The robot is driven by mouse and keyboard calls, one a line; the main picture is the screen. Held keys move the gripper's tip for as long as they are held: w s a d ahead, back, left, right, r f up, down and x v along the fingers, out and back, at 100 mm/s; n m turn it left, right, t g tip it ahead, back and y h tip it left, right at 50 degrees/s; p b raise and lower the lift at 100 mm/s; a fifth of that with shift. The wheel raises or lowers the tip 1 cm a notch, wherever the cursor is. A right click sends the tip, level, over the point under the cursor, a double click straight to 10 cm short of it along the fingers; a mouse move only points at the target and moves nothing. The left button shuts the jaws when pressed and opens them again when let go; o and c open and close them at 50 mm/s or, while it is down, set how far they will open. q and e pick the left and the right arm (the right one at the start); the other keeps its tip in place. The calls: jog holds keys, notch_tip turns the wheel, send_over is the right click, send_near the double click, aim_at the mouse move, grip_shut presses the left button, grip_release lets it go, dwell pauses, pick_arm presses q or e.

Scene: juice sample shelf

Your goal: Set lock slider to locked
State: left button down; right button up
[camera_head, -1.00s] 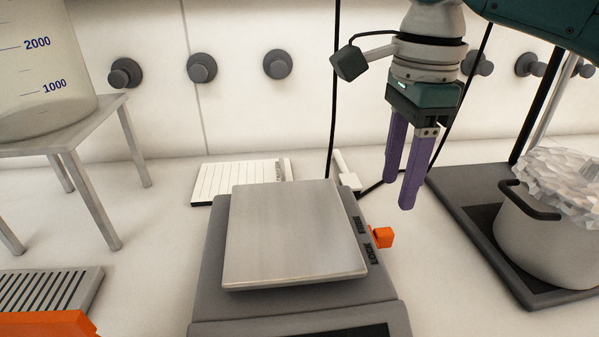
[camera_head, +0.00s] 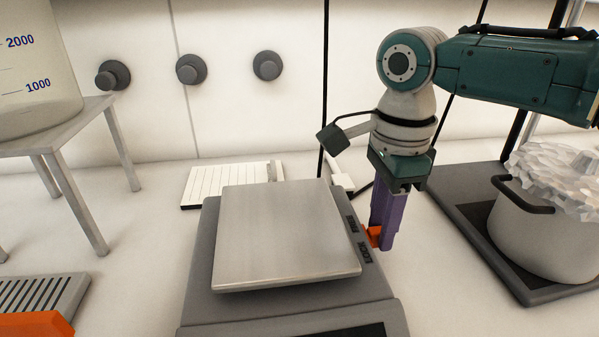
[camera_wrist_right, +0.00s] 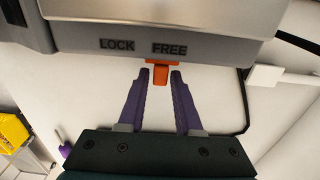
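The balance (camera_head: 200,270) has a square metal pan (camera_head: 285,235) and an orange lock slider on its right side. The slider (camera_head: 374,236) sticks out partly behind my right gripper (camera_head: 386,245). In the right wrist view the slider (camera_wrist_right: 160,74) sits under the word FREE, with LOCK to its left. My right gripper (camera_wrist_right: 160,75) is open, with its purple fingertips on either side of the slider's tab and a gap on each side. My left gripper is not in view.
A pot with a crumpled lid (camera_head: 550,225) stands on a dark hotplate (camera_head: 455,185) at the right. A ribbed white panel (camera_head: 228,184) lies behind the balance. A metal stand (camera_head: 60,138) with a large beaker (camera_head: 35,75) is at the left.

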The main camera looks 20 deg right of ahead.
grip_shut()
dwell(1.0)
